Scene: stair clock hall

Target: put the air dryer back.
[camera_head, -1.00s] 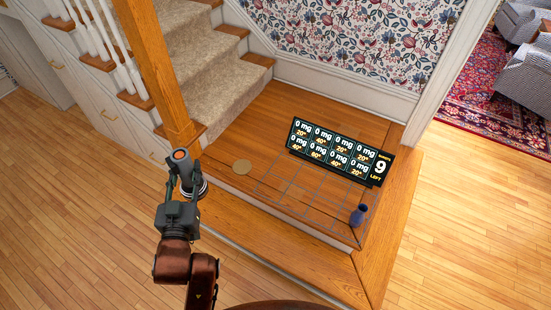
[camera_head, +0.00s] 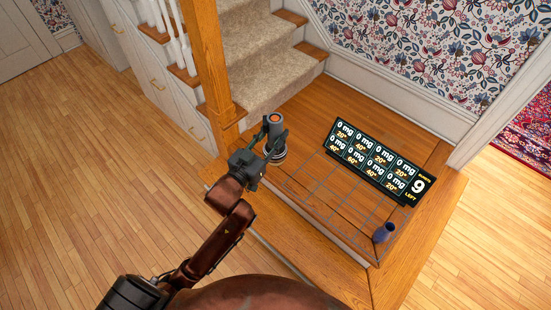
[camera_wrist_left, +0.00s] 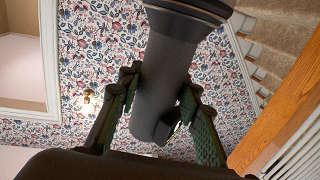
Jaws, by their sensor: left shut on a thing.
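The air dryer (camera_head: 274,126) appears to be the dark grey cylinder with an orange-centred top and a wider dark rim at its lower end. My left gripper (camera_head: 266,139) is shut on it, with a finger on each side. In the head view it shows in front of the left part of the wooden landing; its height above the landing is hard to tell. In the left wrist view the grey body (camera_wrist_left: 168,70) runs up between the green-black fingers, its wide rim at the top. My right gripper is not in view.
A black sign (camera_head: 378,160) with figures stands on the landing (camera_head: 310,112), behind a thin-lined grid. A small blue vase (camera_head: 384,232) stands at the grid's front right. A wooden newel post (camera_head: 212,60) and carpeted stairs (camera_head: 262,65) are close behind the gripper.

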